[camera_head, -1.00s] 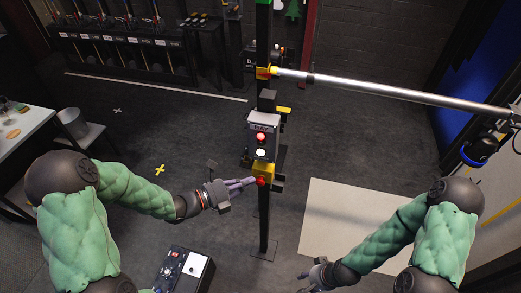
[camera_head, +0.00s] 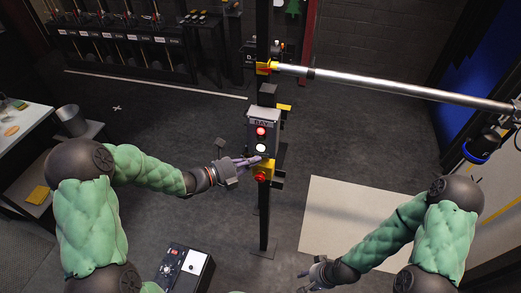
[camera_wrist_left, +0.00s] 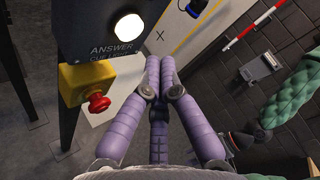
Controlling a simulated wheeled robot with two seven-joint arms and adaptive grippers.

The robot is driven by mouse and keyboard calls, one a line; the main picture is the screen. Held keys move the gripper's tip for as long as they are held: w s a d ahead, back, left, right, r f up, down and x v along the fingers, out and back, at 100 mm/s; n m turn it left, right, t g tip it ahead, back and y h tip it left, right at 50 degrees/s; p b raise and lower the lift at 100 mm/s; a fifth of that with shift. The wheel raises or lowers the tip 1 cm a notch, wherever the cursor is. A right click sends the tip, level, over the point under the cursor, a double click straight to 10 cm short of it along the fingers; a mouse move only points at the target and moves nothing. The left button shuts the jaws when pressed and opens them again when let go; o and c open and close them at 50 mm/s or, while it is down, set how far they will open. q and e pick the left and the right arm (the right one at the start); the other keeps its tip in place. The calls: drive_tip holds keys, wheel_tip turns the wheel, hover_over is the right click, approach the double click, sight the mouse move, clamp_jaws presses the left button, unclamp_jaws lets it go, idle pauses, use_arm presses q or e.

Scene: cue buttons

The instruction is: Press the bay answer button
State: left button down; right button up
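The bay post carries a dark box labelled BAY (camera_head: 262,122) with a red light (camera_head: 261,132) above a white light (camera_head: 261,148), both lit. Below is a yellow housing with a red mushroom button (camera_head: 261,176). In the left wrist view, the white light (camera_wrist_left: 128,27) sits above the label "ANSWER CUE LIGHT", and the red button (camera_wrist_left: 98,101) projects from the yellow housing at left. My left gripper (camera_head: 258,160) is shut and empty, its fingertips beside the housing's top, above the button; it also shows in the wrist view (camera_wrist_left: 160,62), right of the button. My right gripper (camera_head: 300,279) is low, away from the post.
A metal barrier pole (camera_head: 400,87) runs right from the upper post. A control box (camera_head: 185,272) with a white panel stands low in front. A table (camera_head: 22,140) is at far left. A pale floor patch (camera_head: 330,225) lies right of the post. Open dark floor surrounds the post.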

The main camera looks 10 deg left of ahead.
use_arm(q)
drive_tip(key=shift+w, duration=1)
drive_tip(key=shift+w, duration=0.1)
idle(0.7)
drive_tip(key=shift+w, duration=0.3)
drive_tip(key=shift+w+p, duration=0.3)
drive_tip(key=shift+w, duration=0.05)
idle(0.8)
drive_tip(key=shift+s, duration=0.1)
drive_tip(key=shift+s+p, duration=0.3)
drive_tip(key=shift+s, duration=0.4)
